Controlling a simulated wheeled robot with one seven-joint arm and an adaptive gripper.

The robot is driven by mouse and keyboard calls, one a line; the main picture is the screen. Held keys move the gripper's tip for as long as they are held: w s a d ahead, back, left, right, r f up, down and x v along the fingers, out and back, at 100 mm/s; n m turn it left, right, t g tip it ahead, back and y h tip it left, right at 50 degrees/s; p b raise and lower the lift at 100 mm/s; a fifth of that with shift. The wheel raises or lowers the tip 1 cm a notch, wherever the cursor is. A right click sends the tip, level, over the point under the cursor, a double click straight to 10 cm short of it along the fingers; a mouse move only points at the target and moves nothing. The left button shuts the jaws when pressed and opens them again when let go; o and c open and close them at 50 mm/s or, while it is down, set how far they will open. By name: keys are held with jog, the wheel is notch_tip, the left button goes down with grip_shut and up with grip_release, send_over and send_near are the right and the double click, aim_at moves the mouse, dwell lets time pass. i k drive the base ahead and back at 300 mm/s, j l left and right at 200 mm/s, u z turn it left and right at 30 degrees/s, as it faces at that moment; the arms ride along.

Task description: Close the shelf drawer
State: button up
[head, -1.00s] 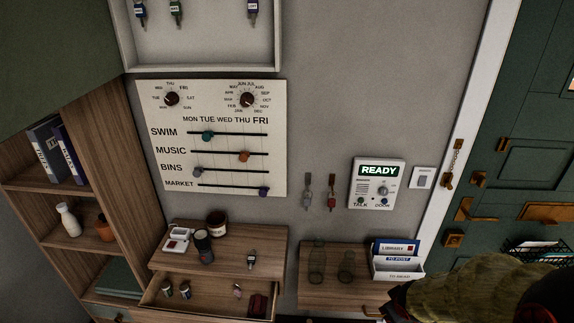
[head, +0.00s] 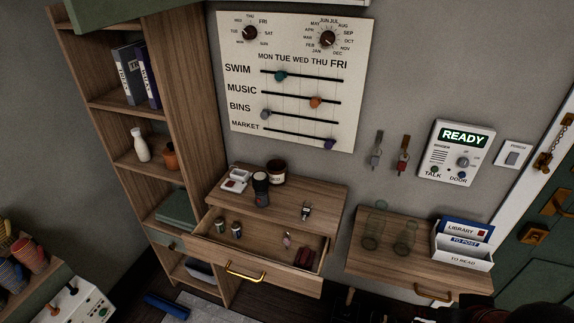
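The shelf drawer (head: 262,262) is a wooden drawer with a brass handle (head: 246,274). It is pulled out below a wall-mounted wooden shelf (head: 322,197). Inside it lie two small capped containers (head: 221,226), a small pinkish item (head: 286,240) and a dark red item (head: 304,257). On the shelf top stand a white device (head: 236,179), a dark cylinder (head: 261,188), a dark pot (head: 276,172) and a key with a tag (head: 307,209). My gripper does not show clearly; only a dark shape sits at the lower right edge.
A second wall shelf (head: 372,262) to the right holds two glasses and a letter rack (head: 463,252); its own drawer handle (head: 433,293) shows below. A tall bookcase (head: 182,80) stands close left of the open drawer. A bench with cups (head: 30,255) is at lower left.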

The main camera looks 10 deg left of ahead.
aim_at(261, 253)
jog(key=u, duration=1.4)
